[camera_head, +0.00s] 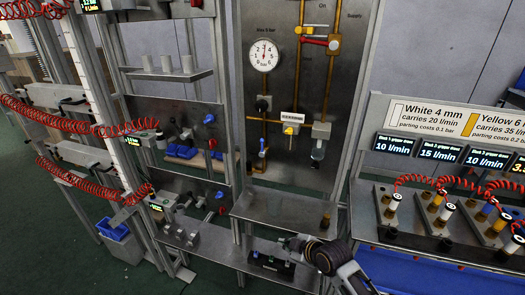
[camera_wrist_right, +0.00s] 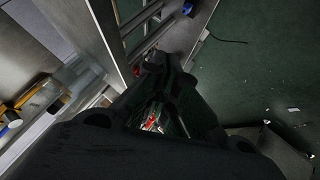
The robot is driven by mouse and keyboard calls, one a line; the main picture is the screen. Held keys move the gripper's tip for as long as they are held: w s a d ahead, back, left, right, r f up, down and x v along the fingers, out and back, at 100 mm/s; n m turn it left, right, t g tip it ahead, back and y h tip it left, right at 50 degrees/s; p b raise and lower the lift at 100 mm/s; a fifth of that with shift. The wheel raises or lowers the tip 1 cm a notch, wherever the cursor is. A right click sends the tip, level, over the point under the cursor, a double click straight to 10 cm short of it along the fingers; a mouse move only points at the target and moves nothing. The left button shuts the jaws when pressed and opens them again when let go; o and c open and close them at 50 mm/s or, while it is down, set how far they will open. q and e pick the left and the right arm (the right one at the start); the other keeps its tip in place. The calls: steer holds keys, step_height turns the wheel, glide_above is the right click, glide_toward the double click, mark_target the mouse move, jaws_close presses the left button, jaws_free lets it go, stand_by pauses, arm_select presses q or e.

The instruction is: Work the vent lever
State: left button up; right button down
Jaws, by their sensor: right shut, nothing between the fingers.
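A grey upright panel (camera_head: 290,175) carries copper pipes, a round white dial (camera_head: 264,55) and several handles. A red lever (camera_head: 314,42) and a yellow handle (camera_head: 311,29) lie near its top right. A small blue lever (camera_head: 262,147) hangs on the left pipe, and a yellow-handled part (camera_head: 290,130) sits in the middle. I cannot tell which is the vent lever. My right gripper (camera_head: 291,243) is below the panel, in front of the lower shelf, apart from these handles. It is shut and empty; its dark fingers fill the middle of the wrist view (camera_wrist_right: 168,65). My left gripper is not seen.
The metal shelf (camera_head: 285,211) juts out under the panel. A small black box with buttons (camera_head: 270,264) is on the lower shelf near my gripper. Red coiled hoses (camera_head: 75,122) hang at left. A bench with displays (camera_head: 440,200) stands at right.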

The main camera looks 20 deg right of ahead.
steer(key=w+d+r+n+t+y, duration=0.1)
steer(key=w+r+n, duration=0.4)
steer(key=r, duration=0.7)
steer(key=w+d+r+n+t+y, duration=0.2)
steer(key=w+r+n+t, duration=0.3)
steer(key=r, duration=0.8)
steer(key=shift+w+d+r+n+t+y, duration=0.25)
steer(key=shift+d+n+t, duration=0.2)
steer(key=shift+t, duration=0.25)
steer(key=shift+w+a+f, duration=0.1)
steer(key=p+x, duration=0.4)
steer(key=x, duration=0.9)
steer(key=shift+w+a, duration=0.15)
steer(key=shift+w, duration=0.15)
